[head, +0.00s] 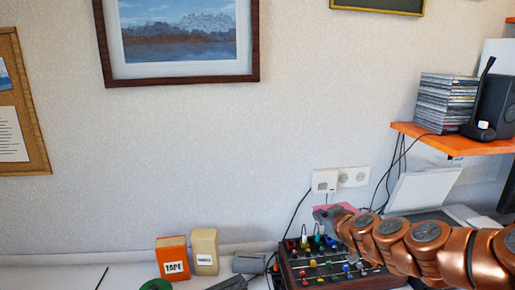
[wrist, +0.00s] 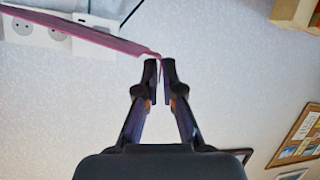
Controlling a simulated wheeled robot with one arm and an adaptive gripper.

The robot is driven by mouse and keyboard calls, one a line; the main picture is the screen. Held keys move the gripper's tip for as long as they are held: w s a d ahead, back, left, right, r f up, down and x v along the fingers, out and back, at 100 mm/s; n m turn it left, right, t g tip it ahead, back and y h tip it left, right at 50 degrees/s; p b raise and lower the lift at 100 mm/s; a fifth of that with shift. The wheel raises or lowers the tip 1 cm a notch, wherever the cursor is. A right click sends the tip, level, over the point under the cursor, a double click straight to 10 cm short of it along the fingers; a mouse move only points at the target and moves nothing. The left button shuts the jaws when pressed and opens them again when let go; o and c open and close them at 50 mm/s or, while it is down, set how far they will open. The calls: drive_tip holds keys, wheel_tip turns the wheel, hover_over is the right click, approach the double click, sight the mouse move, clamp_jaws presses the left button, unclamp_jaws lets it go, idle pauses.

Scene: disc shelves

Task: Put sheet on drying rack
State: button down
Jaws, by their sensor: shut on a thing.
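My gripper (wrist: 160,70) is shut on one edge of a thin pink sheet (wrist: 95,35) in the wrist view. The sheet spreads from the fingertips toward the upper left and looks slightly bent at the grip. In the head view, the sheet (head: 345,207) shows as a small pink patch behind my gripper (head: 325,215), in front of the wall and above a mixer-like box. Most of the sheet is hidden there by my gripper and arm. I cannot make out a drying rack in either view.
The mixer-like box (head: 305,268) with coloured knobs stands below my gripper. An orange box (head: 172,257) and a beige box (head: 204,250) stand to its left. Wall sockets (head: 340,179) with cables are close behind. An orange shelf (head: 455,143) holds stacked discs (head: 446,103) at right.

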wheel_tip(320, 180, down, 13)
drive_tip(key=w+m+h, duration=0.2)
drive_tip(key=m+h, duration=0.1)
drive_tip(key=h, duration=0.1)
drive_tip(key=shift+w+t, duration=0.3)
idle(0.3)
